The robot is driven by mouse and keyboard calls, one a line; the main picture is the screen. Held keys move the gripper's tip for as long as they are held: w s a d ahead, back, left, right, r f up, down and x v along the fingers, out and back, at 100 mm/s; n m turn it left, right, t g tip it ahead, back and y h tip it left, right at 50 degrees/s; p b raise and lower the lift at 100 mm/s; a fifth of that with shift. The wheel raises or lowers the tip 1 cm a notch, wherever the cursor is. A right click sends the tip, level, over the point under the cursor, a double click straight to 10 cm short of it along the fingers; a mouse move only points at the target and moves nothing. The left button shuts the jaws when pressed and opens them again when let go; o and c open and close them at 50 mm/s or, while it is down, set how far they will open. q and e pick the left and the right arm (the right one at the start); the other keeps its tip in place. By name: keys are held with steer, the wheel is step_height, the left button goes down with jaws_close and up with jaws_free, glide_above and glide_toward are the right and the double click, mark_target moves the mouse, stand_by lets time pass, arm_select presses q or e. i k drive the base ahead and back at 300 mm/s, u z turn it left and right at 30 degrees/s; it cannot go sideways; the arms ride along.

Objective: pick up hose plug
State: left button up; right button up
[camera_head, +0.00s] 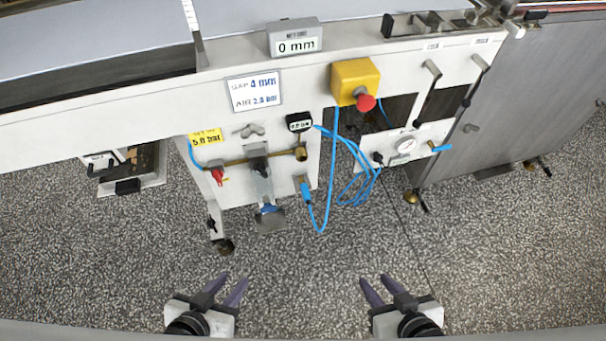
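A blue hose plug (305,191) sits at a small pale holder on the lower right of the white machine panel. A blue hose (329,185) loops down below it and rises towards the yellow box. Whether the plug is seated in the holder or only hangs there, I cannot tell. Another blue fitting (441,148) sticks out beside a brass part on the gauge panel to the right. My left gripper (233,278) and my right gripper (374,279) are both open and empty, low in the view, over the floor and well apart from the plug.
A yellow box with a red button (366,102) is above the hose. A coiled blue hose (352,188) hangs in front of the opening. A red-handled valve (217,175) and a filter bowl (264,187) stand left of the plug. The speckled floor (300,270) before the machine is clear.

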mark_target(304, 188)
steer(key=z, duration=2.4)
steer(key=i, duration=1.85)
steer(key=u, duration=3.05)
